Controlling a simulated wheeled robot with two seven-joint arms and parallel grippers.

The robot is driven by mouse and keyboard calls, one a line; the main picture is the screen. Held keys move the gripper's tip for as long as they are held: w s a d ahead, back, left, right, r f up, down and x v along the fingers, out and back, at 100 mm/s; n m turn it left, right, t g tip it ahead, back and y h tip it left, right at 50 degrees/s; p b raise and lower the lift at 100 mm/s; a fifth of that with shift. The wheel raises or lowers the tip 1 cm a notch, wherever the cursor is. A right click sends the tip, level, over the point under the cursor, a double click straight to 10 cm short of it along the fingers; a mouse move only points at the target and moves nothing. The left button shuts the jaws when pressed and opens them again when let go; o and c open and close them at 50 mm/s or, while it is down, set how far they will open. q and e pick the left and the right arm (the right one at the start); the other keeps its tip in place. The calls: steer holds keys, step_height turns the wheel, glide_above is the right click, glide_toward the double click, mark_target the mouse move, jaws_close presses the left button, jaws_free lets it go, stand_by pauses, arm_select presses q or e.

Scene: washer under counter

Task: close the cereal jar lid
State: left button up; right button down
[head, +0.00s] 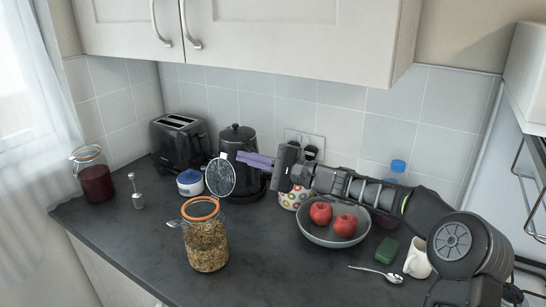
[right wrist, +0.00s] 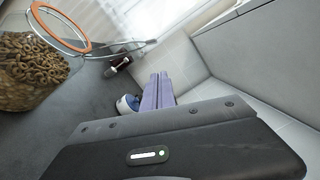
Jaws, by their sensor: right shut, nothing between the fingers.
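The cereal jar (head: 208,247) stands upright on the dark counter, filled with ring cereal, with an orange seal around its mouth. In the right wrist view the cereal jar (right wrist: 28,75) is at the left edge. Its round glass lid (head: 220,177) stands open, tilted up behind the mouth on the kettle side. My right gripper (head: 243,157) has its lavender fingers shut and empty, close to the lid's upper right edge; whether they touch is unclear. The fingers (right wrist: 158,90) also show in the right wrist view, pointing away from the camera. My left gripper is not in view.
A black kettle (head: 236,140), toaster (head: 177,145) and blue-lidded pot (head: 190,182) stand behind the jar. A bowl (head: 334,237) with red apples sits below my right arm. A red-filled jar (head: 95,184) stands far left.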

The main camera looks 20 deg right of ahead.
mark_target(218, 166)
steer(key=s+a, duration=0.1)
steer(key=s+a+r, duration=0.1)
steer(key=shift+s+a+r+p, duration=0.1)
steer(key=shift+a+r+p, duration=0.15)
steer(key=shift+a+p, duration=0.05)
steer(key=shift+s, duration=0.1)
steer(key=s+a+f+n+h+b, duration=0.1)
steer(key=s+a+n+b, duration=0.2)
steer(key=b, duration=0.5)
steer(key=s+a+n+h+b, duration=0.1)
steer(key=s+a+n+b, duration=0.2)
steer(key=a+n+b, duration=0.2)
steer(key=s+a+f+n+g+h+b, duration=0.1)
steer(key=s+a+n+h+b, duration=0.1)
steer(key=n+b, duration=0.6)
steer(key=shift+s+a+f+b, duration=0.15)
steer(key=shift+s+a+b, duration=0.15)
steer(key=shift+a+b, duration=0.45)
steer(key=shift+s+a+f+b, duration=0.15)
steer(key=shift+s+a+b, duration=0.2)
steer(key=shift+b, duration=0.6)
steer(key=shift+s+a+f+n+t+h+b, duration=0.15)
steer(key=shift+s+a+f+n+h+b, duration=0.15)
steer(key=shift+f+n+b, duration=0.55)
steer(key=shift+s+a+f+n+t+h+b, duration=0.1)
steer(key=shift+a+f+n+t+h+b, duration=0.1)
steer(key=shift+a+f+n+b, duration=0.5)
